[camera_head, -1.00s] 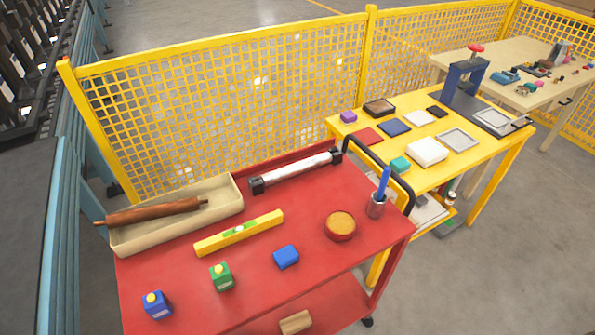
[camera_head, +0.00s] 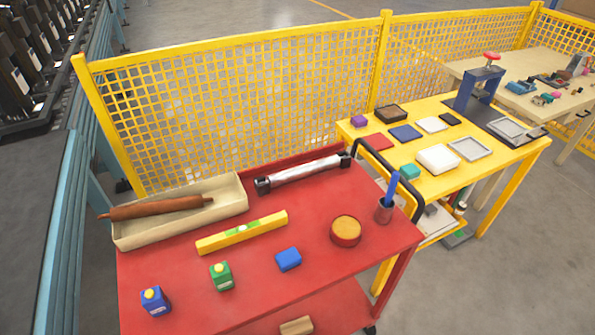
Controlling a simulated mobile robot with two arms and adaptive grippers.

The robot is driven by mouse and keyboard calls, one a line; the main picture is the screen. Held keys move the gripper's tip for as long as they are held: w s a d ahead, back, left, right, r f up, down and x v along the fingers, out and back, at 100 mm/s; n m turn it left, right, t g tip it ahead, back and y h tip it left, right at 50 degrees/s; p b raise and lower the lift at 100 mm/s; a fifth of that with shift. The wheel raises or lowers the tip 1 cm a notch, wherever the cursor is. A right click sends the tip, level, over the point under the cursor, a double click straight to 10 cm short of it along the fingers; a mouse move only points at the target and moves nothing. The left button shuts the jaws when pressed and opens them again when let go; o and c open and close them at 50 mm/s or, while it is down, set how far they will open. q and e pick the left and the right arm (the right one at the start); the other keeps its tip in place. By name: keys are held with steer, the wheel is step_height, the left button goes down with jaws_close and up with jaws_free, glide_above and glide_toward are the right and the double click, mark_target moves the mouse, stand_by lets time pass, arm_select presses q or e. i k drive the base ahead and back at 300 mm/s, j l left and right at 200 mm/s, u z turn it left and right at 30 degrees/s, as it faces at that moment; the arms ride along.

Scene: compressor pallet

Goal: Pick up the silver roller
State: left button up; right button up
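The silver roller (camera_head: 306,171) lies near the back edge of the red cart top (camera_head: 320,205). It is a shiny cylinder with black blocks at both ends, slanting up to the right. Neither of my grippers is in the head view.
Left of the roller is a beige tray (camera_head: 232,205) with a brown rolling pin (camera_head: 155,208). A yellow level (camera_head: 242,232), blue block (camera_head: 288,259), round tub (camera_head: 346,231) and pen cup (camera_head: 384,211) lie in front. A yellow mesh fence (camera_head: 235,100) stands behind; a yellow table (camera_head: 484,184) is at right.

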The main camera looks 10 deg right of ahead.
mark_target(301, 171)
steer(key=l+u, duration=0.3)
steer(key=k+l+u, duration=0.25)
steer(key=l+u, duration=0.3)
steer(key=l, duration=0.15)
